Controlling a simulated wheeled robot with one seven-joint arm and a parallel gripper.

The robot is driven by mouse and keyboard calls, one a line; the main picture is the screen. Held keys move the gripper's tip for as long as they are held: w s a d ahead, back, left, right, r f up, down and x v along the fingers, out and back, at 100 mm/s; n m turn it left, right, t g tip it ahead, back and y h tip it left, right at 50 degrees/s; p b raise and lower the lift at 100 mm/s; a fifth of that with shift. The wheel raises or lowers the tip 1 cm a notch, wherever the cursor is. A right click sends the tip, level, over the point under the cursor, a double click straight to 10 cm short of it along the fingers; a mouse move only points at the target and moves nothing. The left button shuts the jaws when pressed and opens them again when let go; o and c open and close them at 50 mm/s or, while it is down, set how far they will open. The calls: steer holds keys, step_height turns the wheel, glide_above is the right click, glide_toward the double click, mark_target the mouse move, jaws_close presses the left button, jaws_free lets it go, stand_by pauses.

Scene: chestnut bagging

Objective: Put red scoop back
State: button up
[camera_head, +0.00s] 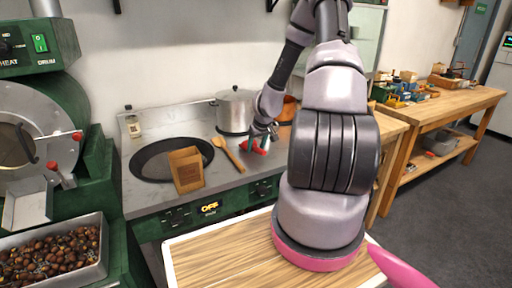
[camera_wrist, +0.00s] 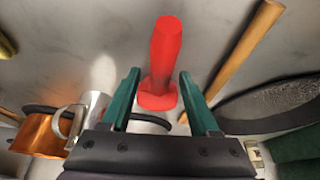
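The red scoop (camera_head: 254,146) is on the steel counter below my gripper, right of a wooden spoon. In the wrist view the red piece (camera_wrist: 165,55) shows as a rounded handle with a wider collar at its near end. My gripper (camera_wrist: 158,92) is open, its two green fingers on either side of the collar with a gap at each side. In the head view my gripper (camera_head: 265,129) is just above the scoop, partly covered by my wrist. I cannot tell how the scoop's far part lies.
A wooden spoon (camera_head: 229,153), a brown box-like bag (camera_head: 187,170) on a dark round pan (camera_head: 151,164), a lidded steel pot (camera_head: 236,108) and a copper pot (camera_head: 288,107) stand close around. A chestnut tray (camera_head: 103,262) is at lower left. A wooden board (camera_head: 225,258) lies in front.

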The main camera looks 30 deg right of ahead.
steer(key=v, duration=1)
steer(key=shift+s+r, duration=0.15)
steer(key=shift+r, duration=0.25)
steer(key=shift+a+r, duration=0.1)
steer(key=shift+r, duration=0.25)
steer(key=s+a+r, duration=0.2)
steer(key=a+r, duration=0.1)
steer(key=r, duration=0.3)
steer(key=s+a+r+m+t+y, duration=0.1)
steer(key=a+r, duration=0.3)
steer(key=r, duration=0.3)
steer(key=s+a+r, duration=0.2)
steer(key=a+r, duration=0.1)
steer(key=r, duration=0.3)
steer(key=s+a+r+m, duration=0.1)
steer(key=s+a+r, duration=0.1)
steer(key=s+r, duration=0.4)
steer(key=s+a+r+m+t+y, duration=0.1)
steer(key=s+r, duration=0.4)
steer(key=s, duration=0.6)
steer(key=shift+s+a+r+m+t, duration=0.35)
steer(key=shift+a+m, duration=0.45)
steer(key=shift+a, duration=0.35)
steer(key=shift+w, duration=0.1)
